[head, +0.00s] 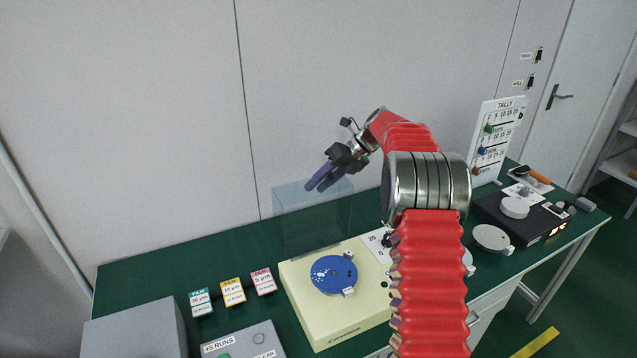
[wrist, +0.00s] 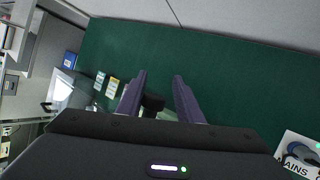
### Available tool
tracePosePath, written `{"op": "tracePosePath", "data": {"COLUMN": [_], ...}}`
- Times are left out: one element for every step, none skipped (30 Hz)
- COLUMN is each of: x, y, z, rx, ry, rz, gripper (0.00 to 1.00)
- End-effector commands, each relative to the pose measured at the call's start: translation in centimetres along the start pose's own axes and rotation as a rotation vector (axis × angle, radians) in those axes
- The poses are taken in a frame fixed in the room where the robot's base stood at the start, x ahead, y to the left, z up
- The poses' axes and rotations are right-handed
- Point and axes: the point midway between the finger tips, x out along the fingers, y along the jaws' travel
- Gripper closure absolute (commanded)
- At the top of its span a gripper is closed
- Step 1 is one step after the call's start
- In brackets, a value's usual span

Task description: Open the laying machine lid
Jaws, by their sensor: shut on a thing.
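The laying machine (head: 345,333) is a cream box with a blue disc (head: 334,274) on top, standing on the green bench. Its clear, faintly blue lid (head: 296,228) stands up steeply at the machine's back edge, so the disc is uncovered. My gripper (head: 315,185) is at the lid's upper edge, its purple fingers pointing down and left. In the wrist view the gripper (wrist: 160,78) has a small dark handle (wrist: 153,102) between its fingers and is shut on it. The clear panel itself is hard to make out in the wrist view.
Film boxes (head: 233,292) and a grey control box (head: 243,345) lie left of the machine. A black unit (head: 530,222) and a white tally board (head: 497,138) stand at the right. The wall (head: 130,120) is close behind the bench.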

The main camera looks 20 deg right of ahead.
Motion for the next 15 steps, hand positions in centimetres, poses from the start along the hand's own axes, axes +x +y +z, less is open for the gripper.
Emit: {"op": "tracePosePath", "data": {"x": [0.32, 0.34, 0.36, 0.38, 0.39, 0.39, 0.38, 0.36, 0.35, 0.33, 0.32, 0.3, 0.27, 0.21, 0.1], "y": [-0.4, -0.35, -0.29, -0.24, -0.19, -0.12, -0.06, -0.01, 0.06, 0.1, 0.14, 0.18, 0.2, 0.22, 0.24], "z": [-0.42, -0.4, -0.38, -0.35, -0.32, -0.28, -0.23, -0.19, -0.14, -0.11, -0.08, -0.04, -0.02, 0.0, 0.03], "rx": [0.005, 0.004, 0.004, 0.003, 0.002, 0.001, 0.001, 0.0, -0.001, -0.002, -0.002, -0.003, -0.003, -0.003, -0.003], "ry": [0.008, 0.008, 0.009, 0.009, 0.009, 0.009, 0.008, 0.008, 0.007, 0.007, 0.006, 0.006, 0.005, 0.005, 0.005], "rz": [-0.001, -0.001, 0.0, 0.0, 0.0, 0.001, 0.001, 0.002, 0.002, 0.002, 0.002, 0.002, 0.002, 0.002, 0.003], "gripper": [0.72, 0.69, 0.67, 0.64, 0.62, 0.61, 0.61, 0.61, 0.61, 0.61, 0.61, 0.61, 0.61, 0.61, 0.61]}}
